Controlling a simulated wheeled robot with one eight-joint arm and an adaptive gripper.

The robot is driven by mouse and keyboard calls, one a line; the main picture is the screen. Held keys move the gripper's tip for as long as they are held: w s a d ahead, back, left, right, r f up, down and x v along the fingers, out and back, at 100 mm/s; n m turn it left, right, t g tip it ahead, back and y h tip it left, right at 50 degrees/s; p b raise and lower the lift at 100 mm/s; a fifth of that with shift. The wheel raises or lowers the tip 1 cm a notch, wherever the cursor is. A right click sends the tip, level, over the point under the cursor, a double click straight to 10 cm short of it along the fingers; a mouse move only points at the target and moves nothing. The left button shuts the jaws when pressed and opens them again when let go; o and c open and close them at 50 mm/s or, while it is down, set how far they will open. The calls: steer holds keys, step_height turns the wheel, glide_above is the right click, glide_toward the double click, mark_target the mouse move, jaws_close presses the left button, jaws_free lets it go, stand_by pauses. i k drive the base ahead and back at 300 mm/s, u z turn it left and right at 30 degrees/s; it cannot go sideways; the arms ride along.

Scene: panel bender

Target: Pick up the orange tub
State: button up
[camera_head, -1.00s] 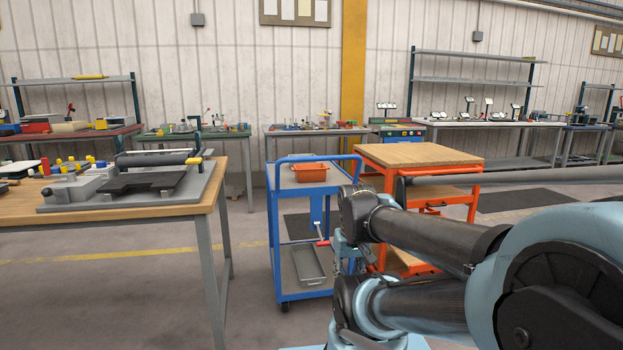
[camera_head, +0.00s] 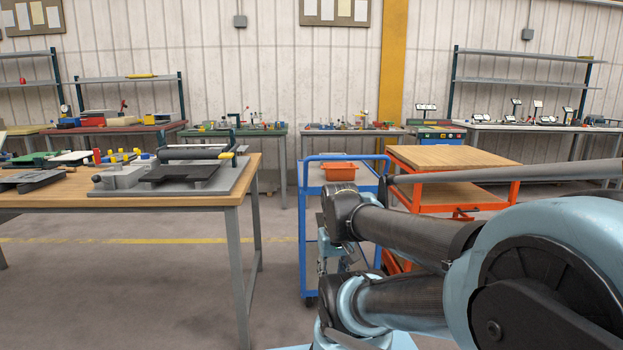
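The orange tub (camera_head: 340,173) is a small open container. It sits on the top tray of a blue cart (camera_head: 309,234), just right of the middle of the picture and some way off. My arm fills the lower right, its dark links and light blue joints in front of the cart's lower part. The arm hides much of the cart's lower shelf, but the tub is clear of it.
A wooden-topped table (camera_head: 120,200) with a grey fixture (camera_head: 180,178) stands close on the left. An orange cart with a wooden top (camera_head: 450,157) is right of the blue cart. Benches line the back wall. Floor (camera_head: 278,275) is open between the table and the blue cart.

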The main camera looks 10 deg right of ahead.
mark_target(333, 171)
steer(key=u, duration=1.85)
steer(key=i, duration=1.7)
steer(key=z, duration=3.75)
